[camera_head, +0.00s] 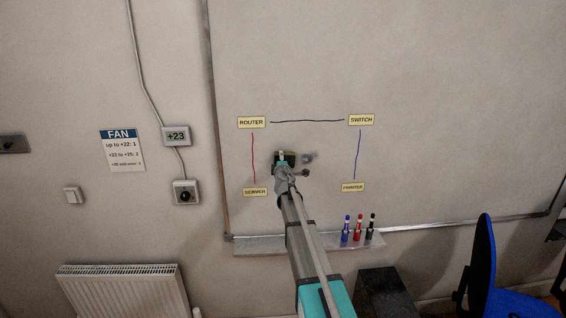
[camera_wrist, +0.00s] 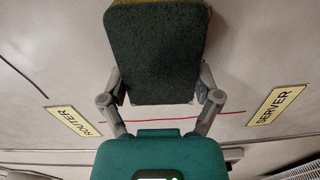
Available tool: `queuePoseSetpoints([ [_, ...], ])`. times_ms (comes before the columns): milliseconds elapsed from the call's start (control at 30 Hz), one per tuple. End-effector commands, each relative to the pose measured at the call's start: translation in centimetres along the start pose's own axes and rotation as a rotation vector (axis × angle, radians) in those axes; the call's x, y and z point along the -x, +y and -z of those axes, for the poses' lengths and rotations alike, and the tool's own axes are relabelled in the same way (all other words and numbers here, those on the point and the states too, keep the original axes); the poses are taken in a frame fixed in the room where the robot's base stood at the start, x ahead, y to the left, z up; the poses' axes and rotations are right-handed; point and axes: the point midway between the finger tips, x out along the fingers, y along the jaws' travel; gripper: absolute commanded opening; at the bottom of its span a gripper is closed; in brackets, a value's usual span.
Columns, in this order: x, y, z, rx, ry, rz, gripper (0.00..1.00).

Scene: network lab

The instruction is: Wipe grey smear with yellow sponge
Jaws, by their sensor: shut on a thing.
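My gripper (camera_head: 284,170) is stretched out to the whiteboard, between the ROUTER and SERVER labels and the blue line. I cannot tell whether the sponge touches the board.
The whiteboard carries ROUTER (camera_head: 252,122), SWITCH (camera_head: 361,119), SERVER (camera_head: 255,192) and a fourth label (camera_head: 353,187), joined by red, black and blue lines near the sponge. Three markers (camera_head: 358,229) stand on the ledge (camera_head: 270,246) below. A blue chair (camera_head: 485,265) is at lower right.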

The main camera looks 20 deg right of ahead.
Motion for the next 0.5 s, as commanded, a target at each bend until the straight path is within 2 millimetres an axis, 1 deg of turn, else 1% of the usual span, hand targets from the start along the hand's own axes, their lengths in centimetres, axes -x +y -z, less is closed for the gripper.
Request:
queuePoseSetpoints([
  [333, -0.12, -0.01, 0.33, 0.000, 0.004, 0.000, 0.62],
  [500, -0.09, -0.07, 1.10, 0.001, 0.005, 0.000, 0.62],
])
